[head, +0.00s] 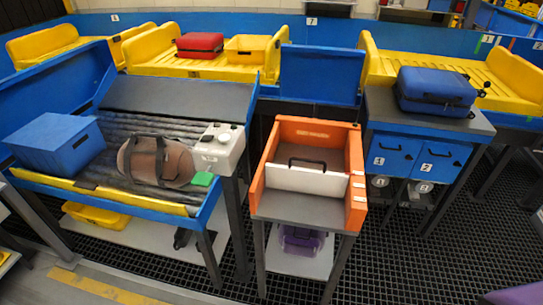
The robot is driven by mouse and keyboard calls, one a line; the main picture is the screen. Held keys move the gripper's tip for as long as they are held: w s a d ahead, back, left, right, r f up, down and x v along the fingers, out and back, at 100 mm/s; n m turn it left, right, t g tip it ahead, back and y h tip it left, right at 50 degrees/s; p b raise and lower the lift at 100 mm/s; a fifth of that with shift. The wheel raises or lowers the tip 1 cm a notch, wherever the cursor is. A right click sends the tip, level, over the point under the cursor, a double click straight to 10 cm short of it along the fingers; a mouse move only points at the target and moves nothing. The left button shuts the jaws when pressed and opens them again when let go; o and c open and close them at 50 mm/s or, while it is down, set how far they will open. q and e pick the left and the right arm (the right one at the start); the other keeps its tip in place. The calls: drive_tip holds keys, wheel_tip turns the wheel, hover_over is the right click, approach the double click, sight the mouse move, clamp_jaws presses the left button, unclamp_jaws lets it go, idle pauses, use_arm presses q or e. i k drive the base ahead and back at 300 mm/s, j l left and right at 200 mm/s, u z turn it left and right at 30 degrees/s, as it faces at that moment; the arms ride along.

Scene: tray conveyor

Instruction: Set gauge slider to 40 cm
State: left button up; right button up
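An orange gauge box (258,178) stands on a small dark-legged table in the middle of the head view. Its white slider plate (303,181) stands across the inside, with a black arched handle (307,163) just behind its top edge. Orange markings show on the right wall, but they are too small to read, so I cannot tell the slider's setting. A grey floor shows behind the plate, and a grey ledge lies in front of it. Neither of my grippers is in view.
At left, a blue-framed roller conveyor holds a blue box (56,144), a brown bag (157,161) and a grey-white device (219,147). At right, a blue suitcase (436,91) lies above numbered drawers (392,156). A purple case (302,240) sits under the gauge. Dark grid floor is open at lower right.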

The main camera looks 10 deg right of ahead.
sight(330, 184)
drive_tip(key=z, duration=0.7)
